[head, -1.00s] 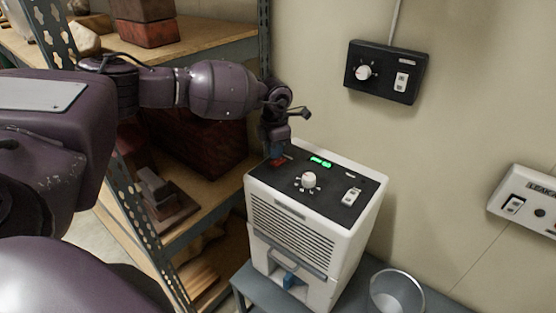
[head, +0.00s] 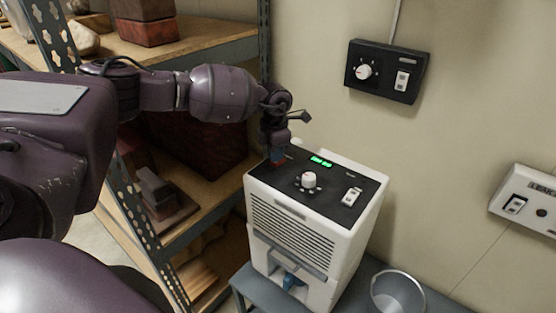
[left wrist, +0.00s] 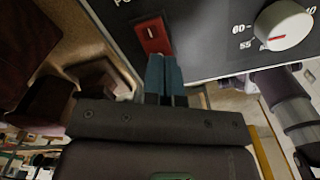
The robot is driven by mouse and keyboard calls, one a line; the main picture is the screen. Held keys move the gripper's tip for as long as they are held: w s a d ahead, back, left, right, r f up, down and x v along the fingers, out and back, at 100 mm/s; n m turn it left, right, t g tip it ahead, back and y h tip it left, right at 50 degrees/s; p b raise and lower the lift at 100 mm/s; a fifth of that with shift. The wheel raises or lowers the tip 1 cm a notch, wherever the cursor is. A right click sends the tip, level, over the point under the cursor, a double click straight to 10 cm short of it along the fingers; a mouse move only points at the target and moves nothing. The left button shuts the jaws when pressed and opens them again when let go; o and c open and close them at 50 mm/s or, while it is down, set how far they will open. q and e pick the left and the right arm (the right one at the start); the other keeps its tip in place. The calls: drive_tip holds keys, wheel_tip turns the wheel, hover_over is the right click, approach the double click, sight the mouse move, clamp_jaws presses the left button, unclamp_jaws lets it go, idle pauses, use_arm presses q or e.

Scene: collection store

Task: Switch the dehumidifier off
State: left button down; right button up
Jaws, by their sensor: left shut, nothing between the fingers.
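The white dehumidifier (head: 300,236) stands on a grey stand, with a black control panel (head: 330,195) on top. The panel has a lit green display (head: 321,161), a white knob (head: 309,180), a white rocker switch (head: 351,195) and a red switch at its left end. The red switch (left wrist: 153,36) shows clearly in the left wrist view, with the knob (left wrist: 284,25) to its right. My left gripper (head: 277,158) is shut and empty, pointing down at the red switch. Its blue fingertips (left wrist: 165,64) are right at the switch's lower edge; I cannot tell whether they touch.
A black wall box (head: 387,71) with a knob and switch hangs above. A white wall box (head: 527,202) is at the right. A metal bucket (head: 398,292) stands right of the dehumidifier. Loaded shelving (head: 216,50) stands close at the left.

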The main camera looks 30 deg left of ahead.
use_arm(q)
drive_tip(key=shift+f, duration=0.4)
use_arm(e)
drive_tip(key=shift+w, duration=0.45)
use_arm(q)
drive_tip(key=shift+f, duration=0.2)
use_arm(e)
drive_tip(key=shift+s+f, duration=0.2)
use_arm(q)
drive_tip(key=shift+f+b, duration=0.15)
drive_tip(key=shift+b, duration=0.15)
drive_tip(key=shift+s, duration=0.1)
use_arm(e)
drive_tip(key=shift+s+f, duration=0.2)
drive_tip(key=shift+s, duration=0.2)
drive_tip(key=shift+r, duration=0.1)
use_arm(q)
drive_tip(key=shift+r+p, duration=1.15)
drive_tip(key=shift+r, duration=0.8)
drive_tip(key=shift+r+p, duration=0.5)
drive_tip(key=shift+r, duration=0.3)
drive_tip(key=shift+r+p, duration=0.45)
drive_tip(key=shift+r, duration=0.4)
use_arm(e)
drive_tip(key=r, duration=0.4)
drive_tip(key=shift+w+r, duration=0.4)
